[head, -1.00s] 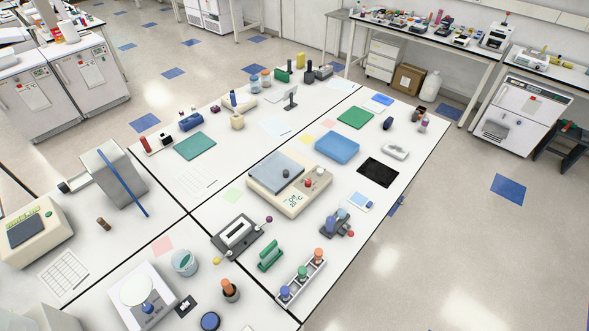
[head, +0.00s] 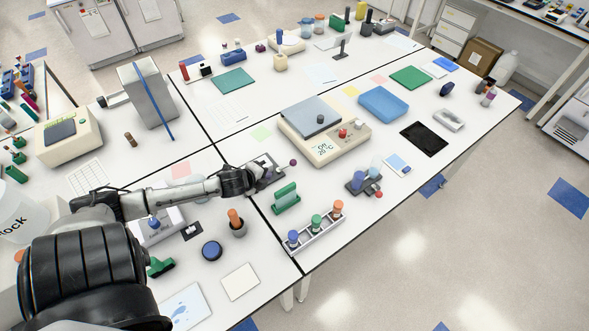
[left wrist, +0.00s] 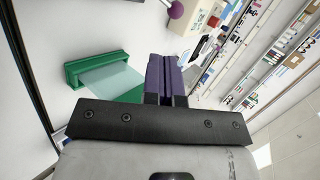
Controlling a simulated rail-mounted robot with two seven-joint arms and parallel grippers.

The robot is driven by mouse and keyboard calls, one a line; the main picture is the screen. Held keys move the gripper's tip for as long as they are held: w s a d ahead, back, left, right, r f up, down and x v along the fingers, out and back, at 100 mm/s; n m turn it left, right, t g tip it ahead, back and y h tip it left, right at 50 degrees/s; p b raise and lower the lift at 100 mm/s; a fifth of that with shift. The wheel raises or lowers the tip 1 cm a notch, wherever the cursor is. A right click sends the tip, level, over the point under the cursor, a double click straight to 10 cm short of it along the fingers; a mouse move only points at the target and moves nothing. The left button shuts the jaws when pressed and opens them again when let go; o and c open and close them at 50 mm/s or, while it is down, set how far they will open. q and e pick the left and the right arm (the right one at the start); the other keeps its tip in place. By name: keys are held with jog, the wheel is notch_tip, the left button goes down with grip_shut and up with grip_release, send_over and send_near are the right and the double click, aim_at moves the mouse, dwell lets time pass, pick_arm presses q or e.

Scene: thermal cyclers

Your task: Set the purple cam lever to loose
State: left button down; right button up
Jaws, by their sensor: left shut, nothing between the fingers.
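The purple ball knob (head: 293,163) of the cam lever sticks out to the right of a dark clamp-like device (head: 270,168) on the bench. The knob also shows at the top of the left wrist view (left wrist: 175,9), beyond the fingertips and apart from them. My left gripper (head: 256,181) reaches over the near left side of the device, and my arm hides part of it. In the left wrist view its fingers (left wrist: 165,62) are together with nothing between them. The device's yellow knob is hidden. My right gripper is out of view.
A green holder (head: 286,198) stands just in front of the device; it also shows in the left wrist view (left wrist: 97,70). A beige instrument (head: 322,148) is behind to the right. A tube rack (head: 315,234) stands nearer the front edge.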

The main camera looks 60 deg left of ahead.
pick_arm(q)
jog(key=x, duration=0.7)
jog(key=r+x, duration=0.1)
jog(key=x, duration=0.3)
jog(key=shift+w+a+f+b, duration=0.1)
jog(key=shift+w+f+b, duration=0.05)
jog(key=shift+w+b, duration=0.25)
jog(key=shift+w+a+f, duration=0.2)
jog(key=shift+w+a, duration=0.05)
jog(key=shift+w, duration=0.5)
